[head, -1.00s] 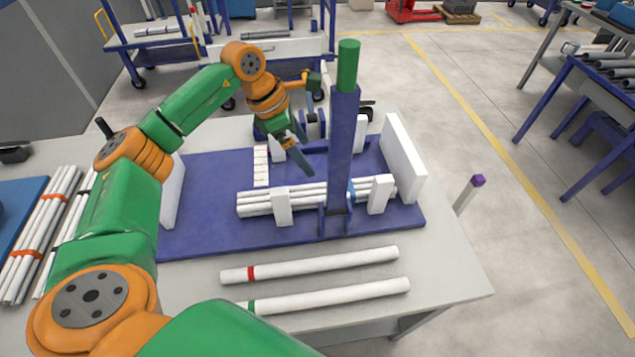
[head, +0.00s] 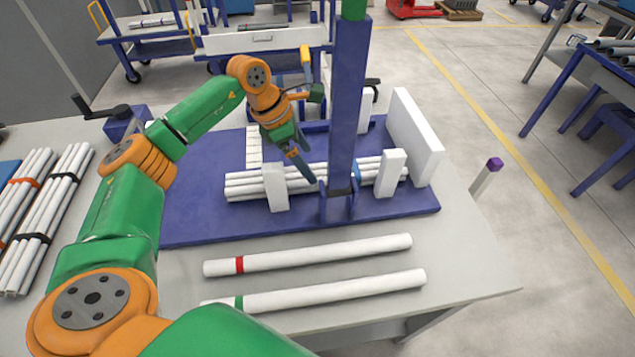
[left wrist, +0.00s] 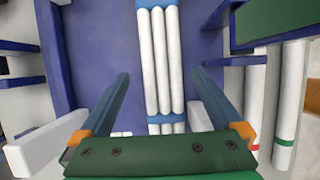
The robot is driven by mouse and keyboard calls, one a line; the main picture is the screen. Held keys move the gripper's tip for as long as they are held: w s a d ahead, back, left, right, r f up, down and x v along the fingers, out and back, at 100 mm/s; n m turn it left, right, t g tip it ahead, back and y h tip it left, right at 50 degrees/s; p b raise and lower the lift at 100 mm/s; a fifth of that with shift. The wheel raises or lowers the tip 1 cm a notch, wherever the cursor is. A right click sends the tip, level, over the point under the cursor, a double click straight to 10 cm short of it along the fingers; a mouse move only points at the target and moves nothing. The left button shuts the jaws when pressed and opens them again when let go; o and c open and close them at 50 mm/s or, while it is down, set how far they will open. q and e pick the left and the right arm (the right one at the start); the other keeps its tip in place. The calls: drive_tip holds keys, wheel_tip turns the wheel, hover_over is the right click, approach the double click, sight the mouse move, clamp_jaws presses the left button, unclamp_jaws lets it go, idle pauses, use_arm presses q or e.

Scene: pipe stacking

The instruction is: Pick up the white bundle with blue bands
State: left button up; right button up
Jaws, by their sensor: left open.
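The white bundle (head: 245,187) lies lengthwise on a blue base plate (head: 200,220), between white upright blocks (head: 276,188). In the left wrist view the bundle (left wrist: 160,60) shows as several white pipes side by side, with one blue band (left wrist: 155,4) at the top edge and another (left wrist: 166,127) lower down. My left gripper (head: 306,168) is over the middle of the bundle in the head view. In the left wrist view its open fingers (left wrist: 161,78) appear on either side of the bundle, with nothing held. Contact cannot be told. My right gripper is not in view.
A tall blue post (head: 348,100) stands close right of my left gripper. A white upright panel (head: 413,135) closes the plate's right end. Two loose pipes, red-banded (head: 320,253) and green-banded (head: 330,288), lie in front. Black-banded (head: 45,220) pipes lie at left.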

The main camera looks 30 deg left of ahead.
sight(317, 171)
use_arm(q)
drive_tip(key=x, duration=0.2)
drive_tip(key=p+x, duration=0.1)
drive_tip(key=x, duration=0.1)
drive_tip(key=shift+d+f, duration=0.2)
drive_tip(key=shift+d, duration=0.2)
drive_tip(key=shift+w+d+f, duration=0.1)
drive_tip(key=shift+w+f, duration=0.05)
drive_tip(key=shift+f, duration=0.3)
clamp_jaws()
